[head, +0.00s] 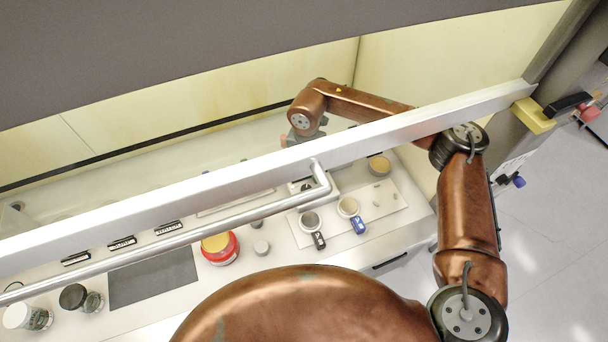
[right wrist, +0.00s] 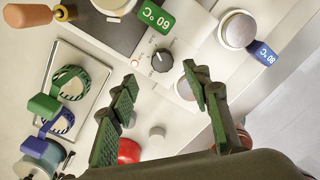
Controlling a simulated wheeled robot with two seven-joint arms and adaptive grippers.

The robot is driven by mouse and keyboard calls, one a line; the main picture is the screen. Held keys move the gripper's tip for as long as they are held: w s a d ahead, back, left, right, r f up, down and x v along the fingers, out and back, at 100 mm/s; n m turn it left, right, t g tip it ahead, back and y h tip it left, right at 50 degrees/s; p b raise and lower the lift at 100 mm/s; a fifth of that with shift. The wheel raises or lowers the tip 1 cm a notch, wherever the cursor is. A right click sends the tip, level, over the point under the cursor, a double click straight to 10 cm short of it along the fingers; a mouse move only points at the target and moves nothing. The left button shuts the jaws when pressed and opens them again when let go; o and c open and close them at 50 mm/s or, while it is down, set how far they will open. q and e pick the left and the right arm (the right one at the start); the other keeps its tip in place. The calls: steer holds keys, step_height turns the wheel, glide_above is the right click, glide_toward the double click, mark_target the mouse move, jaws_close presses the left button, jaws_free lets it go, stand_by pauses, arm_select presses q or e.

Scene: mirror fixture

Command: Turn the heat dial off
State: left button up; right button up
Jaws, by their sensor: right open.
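The heat dial (right wrist: 162,58) is a round black knob with a white pointer mark on a white panel in the right wrist view. A small red light shows beside it. My right gripper (right wrist: 160,73) is open, its dark green fingers spread to either side of the dial's near side in the picture. I see no contact with the dial. My left gripper is not in view.
The sash bar (head: 400,126) and its handle (head: 250,207) cross the head view. A tray (head: 385,210) with cups, a red container (head: 220,248) and jars stand on the counter.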

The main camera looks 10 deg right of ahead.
mark_target(306, 188)
steer(key=shift+s+d+f+p, duration=0.1)
steer(key=shift+f+p, duration=0.1)
steer(key=shift+f, duration=1.7)
steer(key=shift+s+f+p, duration=0.1)
steer(key=shift+f+p, duration=0.1)
steer(key=shift+f, duration=1.65)
steer(key=c, duration=1.1)
